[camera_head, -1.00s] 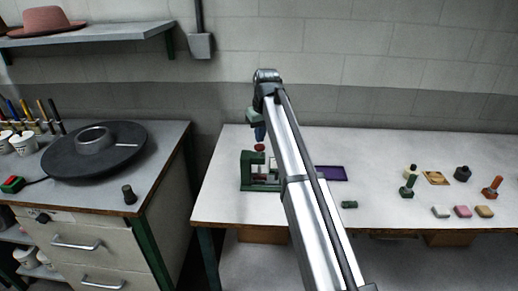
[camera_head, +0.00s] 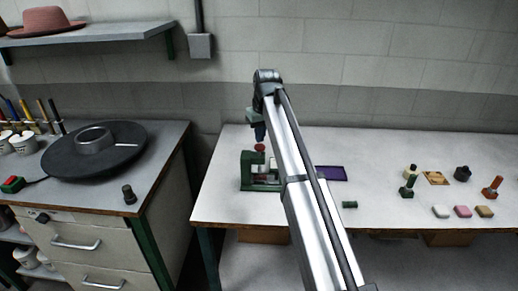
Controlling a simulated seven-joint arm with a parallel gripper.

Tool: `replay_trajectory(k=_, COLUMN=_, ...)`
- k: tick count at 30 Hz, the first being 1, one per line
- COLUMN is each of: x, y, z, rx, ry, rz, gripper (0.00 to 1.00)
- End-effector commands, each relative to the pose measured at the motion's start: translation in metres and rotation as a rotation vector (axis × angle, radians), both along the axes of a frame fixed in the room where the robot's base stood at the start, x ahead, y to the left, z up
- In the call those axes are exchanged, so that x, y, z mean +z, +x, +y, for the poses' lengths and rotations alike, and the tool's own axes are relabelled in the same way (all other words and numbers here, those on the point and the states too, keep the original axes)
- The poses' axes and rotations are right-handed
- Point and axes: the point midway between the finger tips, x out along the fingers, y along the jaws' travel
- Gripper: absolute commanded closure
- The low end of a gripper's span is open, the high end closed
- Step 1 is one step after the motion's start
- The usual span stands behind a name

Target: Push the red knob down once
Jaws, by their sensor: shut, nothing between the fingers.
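The red knob (camera_head: 259,148) sits on top of a small green press (camera_head: 247,171) at the left part of the white table. My gripper (camera_head: 260,139) points downward just above the knob, with its fingers shut and empty. The fingertips are small in this view, and I cannot tell whether they touch the knob. My arm crosses in front of the press's right side and hides part of it.
A purple tray (camera_head: 331,173) lies right of my arm, with a small green cylinder (camera_head: 349,205) nearer the front. Stamps and coloured blocks (camera_head: 463,212) stand farther right.

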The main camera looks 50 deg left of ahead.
Motion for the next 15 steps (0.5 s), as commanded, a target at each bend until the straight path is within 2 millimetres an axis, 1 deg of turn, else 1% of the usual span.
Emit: replay_trajectory(k=15, x=-0.0090, y=0.0000, z=0.0000, rx=0.000, ry=0.000, rz=0.000, gripper=1.00)
